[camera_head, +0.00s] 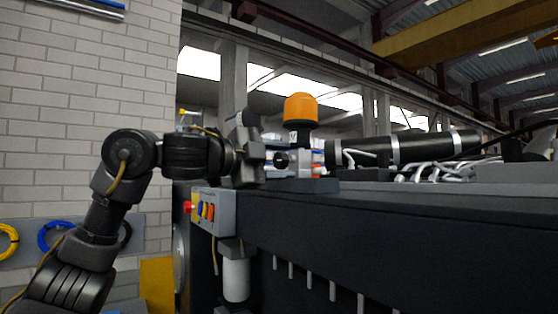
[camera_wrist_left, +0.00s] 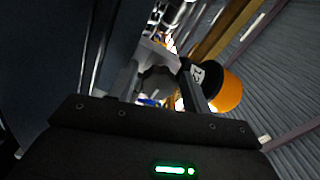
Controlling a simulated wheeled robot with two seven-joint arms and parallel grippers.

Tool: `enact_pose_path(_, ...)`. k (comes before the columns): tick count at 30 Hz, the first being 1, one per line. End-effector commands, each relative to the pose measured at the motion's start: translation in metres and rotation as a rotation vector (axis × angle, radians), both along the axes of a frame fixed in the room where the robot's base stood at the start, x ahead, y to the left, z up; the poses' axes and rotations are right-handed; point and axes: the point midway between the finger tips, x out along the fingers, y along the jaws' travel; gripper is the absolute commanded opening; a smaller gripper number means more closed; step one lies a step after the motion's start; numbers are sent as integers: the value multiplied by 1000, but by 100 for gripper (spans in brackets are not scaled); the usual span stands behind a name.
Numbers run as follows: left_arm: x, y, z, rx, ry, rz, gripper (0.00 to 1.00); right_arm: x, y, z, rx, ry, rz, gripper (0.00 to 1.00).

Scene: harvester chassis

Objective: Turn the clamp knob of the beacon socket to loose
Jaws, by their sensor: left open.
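The orange beacon (camera_head: 300,108) stands upright in its socket (camera_head: 304,160) on the edge of the dark chassis. It also shows at the right of the wrist view (camera_wrist_left: 229,93), beside a white label with dark marks. The clamp knob (camera_head: 282,160) looks like a small dark round piece on the socket's left side. My left gripper (camera_head: 270,160) is open, at knob height and close to the socket's left side. In the wrist view a dark rounded piece, probably the knob (camera_wrist_left: 157,82), shows between the fingers. I cannot tell whether they touch it.
A grey control box (camera_head: 213,211) with red, orange and blue parts hangs below my left forearm. A black cylinder with silver bands (camera_head: 410,147) and pale hoses (camera_head: 440,172) lie right of the beacon. A brick wall (camera_head: 75,110) stands at the left.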

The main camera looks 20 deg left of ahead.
Motion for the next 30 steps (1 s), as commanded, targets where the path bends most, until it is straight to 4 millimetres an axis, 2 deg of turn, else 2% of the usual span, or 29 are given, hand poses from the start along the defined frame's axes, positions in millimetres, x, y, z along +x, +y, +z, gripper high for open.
enact_pose_path(1, 1, -2, -6, 10, 9, -3, 55, 0, 0, -1, 0, 0, 0, 0)
enact_pose_path(20, 2, -1, -6, 53, -23, -2, 55, 0, 0, 3, 0, 0, 0, 0)
enact_pose_path(23, 2, -1, -5, 126, -83, -1, 55, 0, 0, 9, 0, 0, 0, 0)
enact_pose_path(30, 3, 2, -4, 416, -323, 3, 55, 0, 0, 26, 0, 0, 0, 0)
